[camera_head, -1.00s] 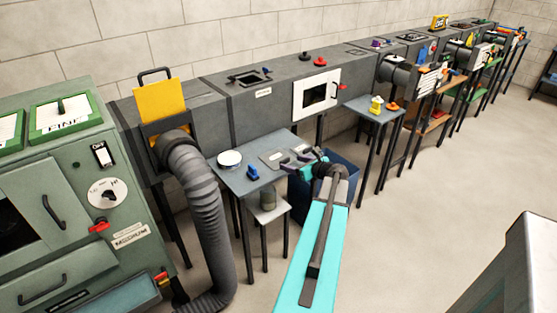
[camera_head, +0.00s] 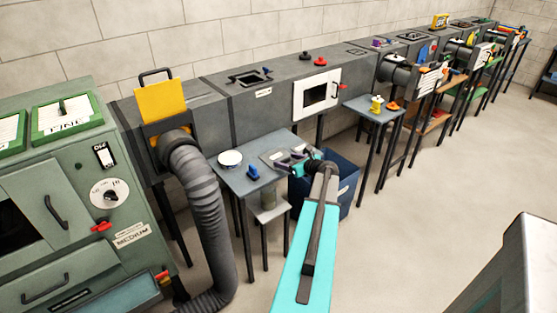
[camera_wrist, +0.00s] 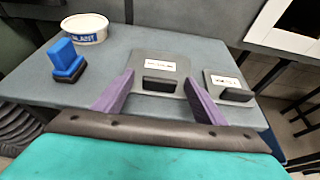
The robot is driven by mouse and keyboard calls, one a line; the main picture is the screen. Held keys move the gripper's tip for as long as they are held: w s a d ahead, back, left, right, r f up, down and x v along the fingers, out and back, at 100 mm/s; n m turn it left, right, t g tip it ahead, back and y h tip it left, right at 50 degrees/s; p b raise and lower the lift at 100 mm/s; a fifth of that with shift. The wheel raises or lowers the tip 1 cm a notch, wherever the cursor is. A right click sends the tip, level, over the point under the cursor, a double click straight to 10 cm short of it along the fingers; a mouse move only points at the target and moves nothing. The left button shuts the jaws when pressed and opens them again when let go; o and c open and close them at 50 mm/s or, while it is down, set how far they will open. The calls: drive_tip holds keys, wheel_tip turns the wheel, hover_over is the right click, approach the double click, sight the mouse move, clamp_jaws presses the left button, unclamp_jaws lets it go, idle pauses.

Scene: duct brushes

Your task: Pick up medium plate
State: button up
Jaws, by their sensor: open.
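Two grey plates with black handles and white labels lie on the small grey table (camera_wrist: 40,85). The larger plate (camera_wrist: 173,63) is in the middle of the wrist view; the smaller plate (camera_wrist: 215,80) is to its right. The labels are too blurred to read, so I cannot tell which is the medium plate. My gripper (camera_wrist: 158,84) is open and empty, its purple fingers on either side of the larger plate's handle in the picture. Whether they are level with the handle is unclear. In the head view my gripper (camera_head: 289,160) is over the table and partly hides the plates.
A blue block-shaped brush (camera_wrist: 66,58) and a white labelled tub (camera_wrist: 85,28) stand at the table's left. A dark blue bin (camera_head: 343,185) stands right of the table. The grey duct (camera_head: 250,110) runs behind. A ribbed hose (camera_head: 195,190) hangs at left.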

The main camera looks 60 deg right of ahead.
drive_tip(key=c, duration=1.4)
drive_tip(key=shift+r, duration=0.2)
drive_tip(key=shift+r, duration=0.5)
drive_tip(key=shift+s+a+r+b, duration=0.1)
drive_tip(key=shift+s+r+b, duration=0.2)
drive_tip(key=shift+r, duration=0.25)
drive_tip(key=shift+s+a+r+b, duration=0.15)
drive_tip(key=shift+s+r, duration=0.1)
drive_tip(key=shift+r, duration=0.3)
drive_tip(key=s+a, duration=0.1)
drive_tip(key=s, duration=0.3)
drive_tip(key=s+a+r+b, duration=0.1)
drive_tip(key=s+a, duration=0.1)
drive_tip(key=s, duration=0.3)
drive_tip(key=s+a+b, duration=0.1)
drive_tip(key=s+a, duration=0.1)
drive_tip(key=s, duration=0.3)
drive_tip(key=shift+r, duration=0.25)
drive_tip(key=shift+d, duration=0.1)
wheel_tip(320, 180, up, 4)
drive_tip(key=p, duration=0.4)
